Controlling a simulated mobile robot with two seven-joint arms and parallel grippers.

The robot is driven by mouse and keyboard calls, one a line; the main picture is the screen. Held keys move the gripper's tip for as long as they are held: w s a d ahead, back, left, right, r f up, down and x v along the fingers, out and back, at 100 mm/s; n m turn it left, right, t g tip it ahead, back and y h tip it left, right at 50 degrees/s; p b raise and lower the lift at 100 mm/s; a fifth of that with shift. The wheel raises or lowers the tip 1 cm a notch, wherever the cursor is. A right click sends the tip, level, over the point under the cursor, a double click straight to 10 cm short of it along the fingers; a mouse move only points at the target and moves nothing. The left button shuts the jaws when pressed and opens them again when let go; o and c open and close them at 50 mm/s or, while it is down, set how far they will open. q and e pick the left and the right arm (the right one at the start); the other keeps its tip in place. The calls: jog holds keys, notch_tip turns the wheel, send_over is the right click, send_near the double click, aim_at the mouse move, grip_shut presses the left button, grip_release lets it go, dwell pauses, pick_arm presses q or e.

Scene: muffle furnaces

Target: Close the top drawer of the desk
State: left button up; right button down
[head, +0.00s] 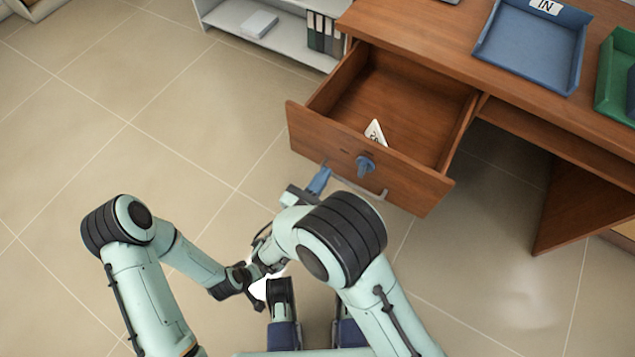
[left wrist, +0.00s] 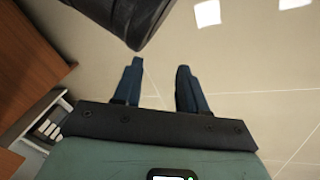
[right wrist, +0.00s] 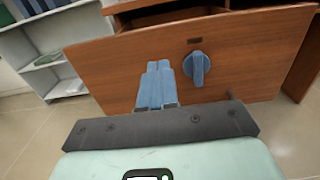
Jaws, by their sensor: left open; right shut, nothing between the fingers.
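The wooden desk's top drawer (head: 375,165) is pulled well out towards me. Its front (right wrist: 110,65) carries a blue knob (head: 366,164), which also shows in the right wrist view (right wrist: 197,68). A thin grey bar handle sits lower on the front. My right gripper (head: 322,176) is shut and empty at the left part of the drawer front. In the right wrist view its fingertips (right wrist: 158,65) are left of the knob; I cannot tell whether they touch the wood. My left gripper (left wrist: 158,68) is open and empty over the floor; in the head view its fingers cannot be made out.
A white card (head: 376,132) is in the drawer. A blue tray (head: 530,50) marked IN and a green tray (head: 615,75) stand on the desktop (head: 420,35). A low grey shelf (head: 270,45) with binders is left of the desk. The floor left of the drawer is clear.

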aim_at(348, 140)
pick_arm(q)
jog(key=shift+g, duration=0.7)
jog(key=s+f, duration=0.1)
jog(key=s+f+b, duration=0.1)
jog(key=s+f, duration=0.1)
jog(key=s, duration=0.1)
jog(key=shift+a+f+b, duration=0.3)
jog(key=shift+b, duration=0.1)
pick_arm(e)
jog(key=x, duration=0.9)
jog(key=shift+d, duration=0.1)
jog(key=shift+w+d, duration=0.1)
jog(key=shift+w, duration=0.05)
